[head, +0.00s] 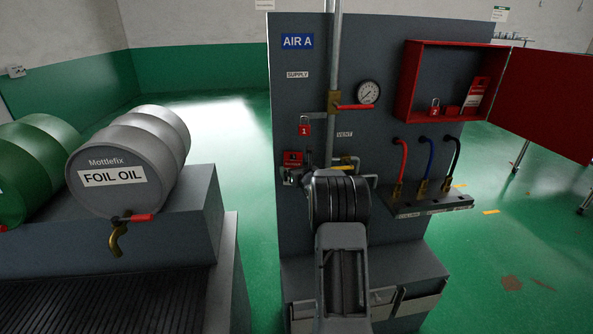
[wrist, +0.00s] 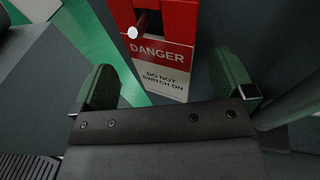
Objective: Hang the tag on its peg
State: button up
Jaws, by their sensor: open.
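A red-and-white tag (wrist: 163,62) reading "DANGER DO NOT SWITCH ON" shows in the wrist view, upright and ahead of my gripper. My gripper (wrist: 164,88) is open, with one green-padded finger to each side of the tag's lower part; I see neither finger touching it. A red block with a small white round end (wrist: 132,32) is at the tag's top; I cannot tell whether this end is a peg. In the head view my wrist hides the fingertips. A small red piece (head: 293,158) on the AIR A panel (head: 290,100) may be this tag.
A red lock marked 1 (head: 304,130) hangs above the red piece. A pipe and gauge (head: 368,92) are close by. An open red cabinet (head: 408,85) holds lock 2 (head: 435,106) and another red-and-white tag (head: 474,95).

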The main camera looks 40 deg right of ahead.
jog(key=shift+s, duration=0.1)
jog(key=b+v, duration=0.3)
jog(key=v, duration=1)
jog(key=shift+s+b, duration=0.35)
jog(key=shift+b, duration=0.05)
jog(key=s+a+f+n+g+y, duration=0.3)
jog(key=a+n+g+y, duration=0.1)
jog(key=a+n, duration=0.55)
jog(key=s+a+f+n+g+y, duration=0.3)
jog(key=s+a+f+n+y, duration=0.1)
jog(key=a+n, duration=0.5)
jog(key=s+a+r+n+g+h, duration=0.1)
jog(key=s+a+n, duration=0.4)
jog(key=n, duration=0.5)
jog(key=s+a+r+n+g+h, duration=0.2)
jog(key=s+a+n, duration=0.4)
jog(key=s+n, duration=0.3)
jog(key=shift+n+g+h, duration=0.35)
jog(key=shift+g+h, duration=0.55)
jog(key=shift+g, duration=0.1)
